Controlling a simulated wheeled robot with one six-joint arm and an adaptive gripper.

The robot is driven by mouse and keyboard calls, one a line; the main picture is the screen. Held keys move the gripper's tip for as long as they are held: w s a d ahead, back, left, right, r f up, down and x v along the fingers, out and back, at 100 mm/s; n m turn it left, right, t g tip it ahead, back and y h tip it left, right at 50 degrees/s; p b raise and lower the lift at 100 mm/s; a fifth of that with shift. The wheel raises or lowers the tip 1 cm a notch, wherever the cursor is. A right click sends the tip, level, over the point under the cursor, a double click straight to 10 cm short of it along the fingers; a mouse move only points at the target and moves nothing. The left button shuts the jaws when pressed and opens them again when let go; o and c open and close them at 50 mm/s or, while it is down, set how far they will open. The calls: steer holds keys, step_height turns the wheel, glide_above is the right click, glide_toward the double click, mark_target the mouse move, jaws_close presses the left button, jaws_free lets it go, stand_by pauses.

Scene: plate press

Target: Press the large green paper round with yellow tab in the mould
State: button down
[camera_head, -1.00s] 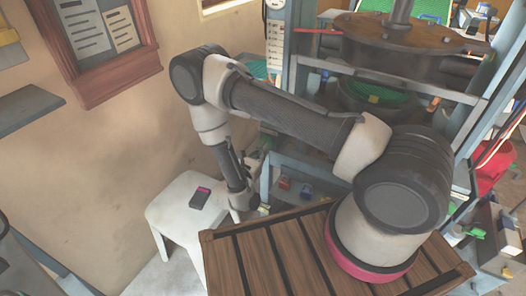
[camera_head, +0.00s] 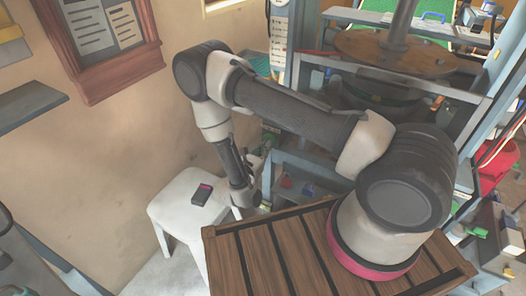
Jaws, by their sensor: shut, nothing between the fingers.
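The press has a brown round head (camera_head: 395,55) on a thick grey shaft (camera_head: 402,15). My gripper (camera_head: 266,150) is small in the picture, beside the left post of the press frame. It is shut and holds nothing. I cannot tell whether it touches anything.
A white stool (camera_head: 180,213) with a dark and pink box (camera_head: 201,194) stands at the left by the wall. A blue object (camera_head: 287,182) lies low in the press frame. A red bin (camera_head: 493,165) stands at the right.

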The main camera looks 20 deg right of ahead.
stand_by(0.8)
steer(key=v, duration=0.8)
steer(key=shift+s+a, duration=0.25)
steer(key=shift+s, duration=0.15)
stand_by(0.4)
